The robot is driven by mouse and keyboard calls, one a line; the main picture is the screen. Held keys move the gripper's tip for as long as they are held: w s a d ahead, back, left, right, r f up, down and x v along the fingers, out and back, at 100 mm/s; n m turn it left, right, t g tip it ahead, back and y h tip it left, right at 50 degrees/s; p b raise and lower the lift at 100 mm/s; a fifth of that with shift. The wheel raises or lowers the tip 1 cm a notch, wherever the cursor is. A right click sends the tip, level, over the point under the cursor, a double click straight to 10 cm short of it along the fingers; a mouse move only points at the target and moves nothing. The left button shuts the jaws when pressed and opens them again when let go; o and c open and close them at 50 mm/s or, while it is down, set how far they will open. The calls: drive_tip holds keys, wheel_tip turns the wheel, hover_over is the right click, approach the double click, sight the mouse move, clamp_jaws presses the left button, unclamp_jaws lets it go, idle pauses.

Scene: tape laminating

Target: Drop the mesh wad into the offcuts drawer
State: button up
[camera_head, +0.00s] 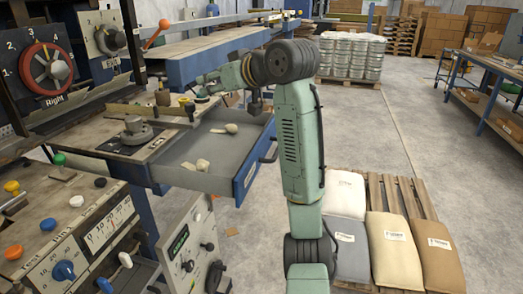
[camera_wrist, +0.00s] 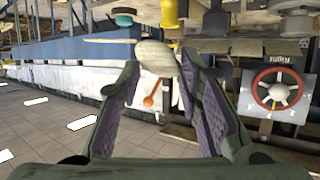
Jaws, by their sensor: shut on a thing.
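A pale beige mesh wad (camera_wrist: 158,58) sits between the fingertips of my gripper (camera_wrist: 155,72) in the wrist view; my gripper is shut on it. In the head view my gripper (camera_head: 203,87) is at the left end of my forearm, beyond and above the open drawer, and the wad cannot be made out clearly there. The offcuts drawer (camera_head: 250,172) is a grey tray with a blue front, pulled out from the bench. A few pale scraps (camera_head: 202,165) lie in it, with bare floor between them.
A wooden worktop (camera_head: 110,142) with a metal knob adjoins the drawer on the left. A panel with a red dial (camera_head: 46,69) and an orange-tipped lever (camera_head: 163,25) stand behind. A pallet with sacks (camera_head: 393,250) is at the lower right.

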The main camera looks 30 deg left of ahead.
drive_tip(key=shift+f, duration=2.1)
drive_tip(key=o, duration=0.8)
drive_tip(key=shift+d, duration=0.1)
drive_tip(key=v, duration=1.1)
drive_tip(key=shift+s+d+r, duration=0.15)
drive_tip(key=shift+s+d, duration=0.05)
drive_tip(key=shift+d, duration=0.15)
